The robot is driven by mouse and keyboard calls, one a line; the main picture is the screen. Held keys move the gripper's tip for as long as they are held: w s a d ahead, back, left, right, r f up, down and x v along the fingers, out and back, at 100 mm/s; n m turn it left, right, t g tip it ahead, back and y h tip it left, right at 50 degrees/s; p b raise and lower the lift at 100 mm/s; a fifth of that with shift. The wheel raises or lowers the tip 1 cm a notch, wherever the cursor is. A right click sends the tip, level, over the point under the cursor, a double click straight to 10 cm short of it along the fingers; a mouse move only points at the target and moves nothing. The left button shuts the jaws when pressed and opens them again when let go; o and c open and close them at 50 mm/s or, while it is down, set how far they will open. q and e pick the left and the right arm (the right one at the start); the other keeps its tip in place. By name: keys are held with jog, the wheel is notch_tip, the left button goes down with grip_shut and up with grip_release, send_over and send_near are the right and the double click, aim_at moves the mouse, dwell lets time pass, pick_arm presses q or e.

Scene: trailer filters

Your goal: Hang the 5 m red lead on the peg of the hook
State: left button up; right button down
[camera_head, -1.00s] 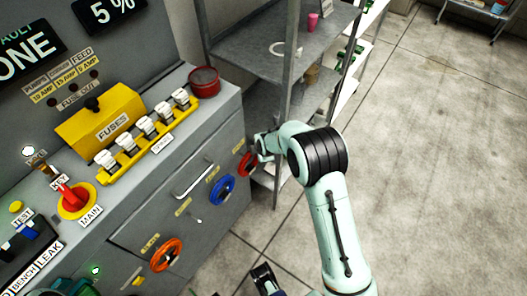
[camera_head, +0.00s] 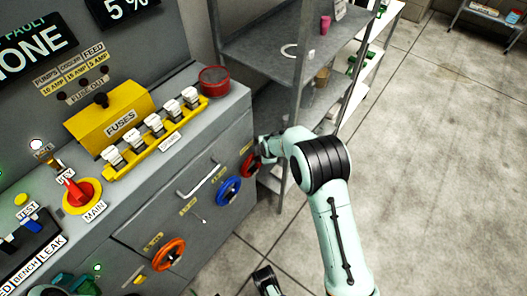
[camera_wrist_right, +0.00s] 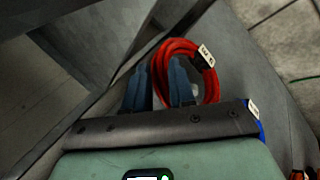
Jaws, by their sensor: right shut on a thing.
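The red lead (camera_head: 247,164) is a coil at the right end of the grey cabinet front in the head view. In the right wrist view the red coil (camera_wrist_right: 211,82) has a white tag whose text I cannot read surely. My right gripper (camera_head: 262,150) is at the coil's upper right edge. Its blue fingers (camera_wrist_right: 158,82) are shut on the coil's near side in the wrist view. The hook and its peg are hidden or too small to make out at the coil, so I cannot tell whether it rests on the peg.
A blue coil (camera_head: 228,190) and an orange coil (camera_head: 168,254) hang on the cabinet front, left of the red one. A handle (camera_head: 198,180) sticks out above them. A grey shelf rack (camera_head: 262,45) stands close on the right. Open floor (camera_head: 440,160) lies further right.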

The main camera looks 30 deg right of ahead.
jog(key=c, duration=0.9)
grip_release()
jog(key=shift+o, duration=0.2)
pick_arm(q)
jog(key=shift+g, duration=0.6)
jog(key=s+r+p, duration=0.1)
jog(key=r+p, duration=0.1)
jog(key=s+d+r+p, duration=0.1)
jog(key=s+r+p, duration=0.1)
jog(key=shift+s, duration=0.15)
pick_arm(e)
jog(key=v, duration=1.3)
jog(key=shift+r, duration=0.2)
jog(key=shift+s, duration=0.1)
